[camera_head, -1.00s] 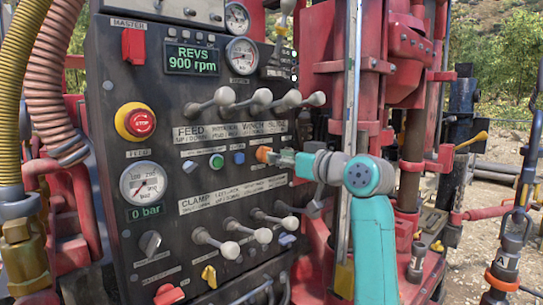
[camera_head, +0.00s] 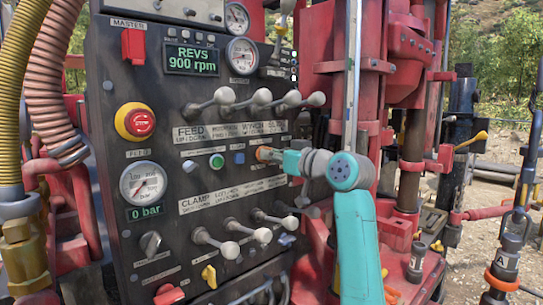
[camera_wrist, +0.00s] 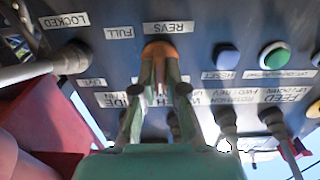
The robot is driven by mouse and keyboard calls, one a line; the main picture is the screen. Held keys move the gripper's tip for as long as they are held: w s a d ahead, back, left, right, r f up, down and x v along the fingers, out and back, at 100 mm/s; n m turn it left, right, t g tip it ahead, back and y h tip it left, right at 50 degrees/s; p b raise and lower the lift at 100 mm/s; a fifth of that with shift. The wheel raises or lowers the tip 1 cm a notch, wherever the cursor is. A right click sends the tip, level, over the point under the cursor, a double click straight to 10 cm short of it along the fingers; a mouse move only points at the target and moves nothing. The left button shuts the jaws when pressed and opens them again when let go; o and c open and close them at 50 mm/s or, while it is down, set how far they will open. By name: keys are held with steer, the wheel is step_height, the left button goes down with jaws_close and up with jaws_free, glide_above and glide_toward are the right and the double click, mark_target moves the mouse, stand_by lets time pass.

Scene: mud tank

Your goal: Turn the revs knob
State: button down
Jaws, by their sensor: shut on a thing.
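The revs knob (camera_head: 263,153) is a small orange knob on the dark control panel, right of the blue and green buttons. In the wrist view the orange knob (camera_wrist: 160,48) sits below an upside-down REVS label, with FULL beside it. My gripper (camera_wrist: 160,75) reaches straight at the panel, its two fingers shut on the knob from either side. In the head view my gripper (camera_head: 275,156) covers part of the knob. The knob's pointing direction cannot be made out. The REVS display (camera_head: 192,60) reads 900 rpm.
Levers with pale ball ends stand out above (camera_head: 261,97) and below (camera_head: 231,249) my gripper. A green button (camera_head: 216,160) and a red stop button (camera_head: 139,123) are to its left. A red mast (camera_head: 409,50) stands close on the right.

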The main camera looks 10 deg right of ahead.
steer(key=shift+m, duration=0.3)
steer(key=shift+w+d+f+m, duration=0.1)
steer(key=shift+d+m, duration=0.05)
steer(key=shift+m, duration=3.75)
steer(key=c, duration=1.2)
jaws_free()
